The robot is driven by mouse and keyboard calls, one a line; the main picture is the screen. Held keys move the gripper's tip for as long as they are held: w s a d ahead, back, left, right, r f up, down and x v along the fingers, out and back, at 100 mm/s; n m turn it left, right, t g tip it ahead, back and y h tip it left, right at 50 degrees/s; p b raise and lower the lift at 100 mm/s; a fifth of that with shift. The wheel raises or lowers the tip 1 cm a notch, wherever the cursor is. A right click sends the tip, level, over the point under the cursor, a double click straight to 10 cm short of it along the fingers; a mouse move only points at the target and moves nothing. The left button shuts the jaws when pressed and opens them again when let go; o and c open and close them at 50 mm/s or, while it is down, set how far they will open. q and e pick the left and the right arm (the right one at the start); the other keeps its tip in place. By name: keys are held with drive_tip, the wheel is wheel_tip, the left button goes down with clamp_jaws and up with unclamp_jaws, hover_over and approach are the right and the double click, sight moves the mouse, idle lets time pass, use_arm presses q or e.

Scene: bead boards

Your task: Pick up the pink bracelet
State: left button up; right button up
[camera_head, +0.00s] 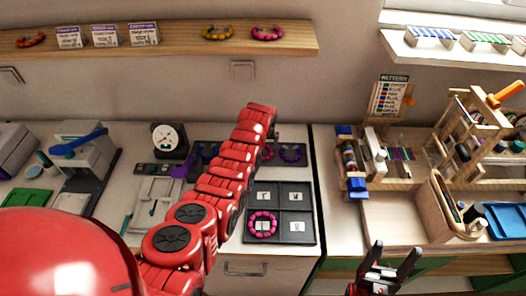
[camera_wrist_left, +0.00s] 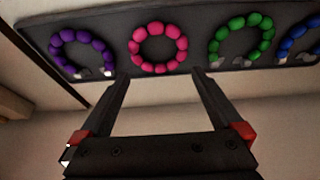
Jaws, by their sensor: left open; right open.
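The pink bracelet (camera_wrist_left: 158,26) is a closed ring of round beads on a dark board (camera_wrist_left: 110,42) in the left wrist view, between a purple and a green bracelet. It shows partly behind my left arm in the head view (camera_head: 268,153). My left gripper (camera_wrist_left: 160,73) is open and empty; its fingertips are just below the pink bracelet in that view, one to each side. Whether they touch the board I cannot tell. In the head view my left arm hides most of that gripper. My right gripper (camera_head: 397,248) is open and empty at the bottom right.
A dark sectioned tray (camera_head: 280,240) holds a magenta bracelet (camera_head: 263,236) and cards. A wooden shelf (camera_head: 180,37) above carries more bracelets. A scale (camera_head: 168,140) stands at the back left. Wooden racks (camera_head: 465,130) and a box (camera_head: 455,222) crowd the right counter.

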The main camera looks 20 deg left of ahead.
use_arm(q)
drive_tip(key=shift+w+a+f, duration=0.1)
drive_tip(key=shift+w+f, duration=0.05)
drive_tip(key=shift+f, duration=0.35)
drive_tip(key=b+x, duration=0.2)
drive_tip(key=shift+b, duration=0.4)
drive_tip(key=shift+w+f+b, duration=0.15)
drive_tip(key=shift+f+b, duration=0.15)
drive_tip(key=shift+b, duration=0.25)
drive_tip(key=shift+r, duration=0.1)
drive_tip(key=shift+r, duration=0.1)
drive_tip(key=shift+c, duration=0.7)
drive_tip(key=c, duration=0.8)
drive_tip(key=shift+r, duration=0.1)
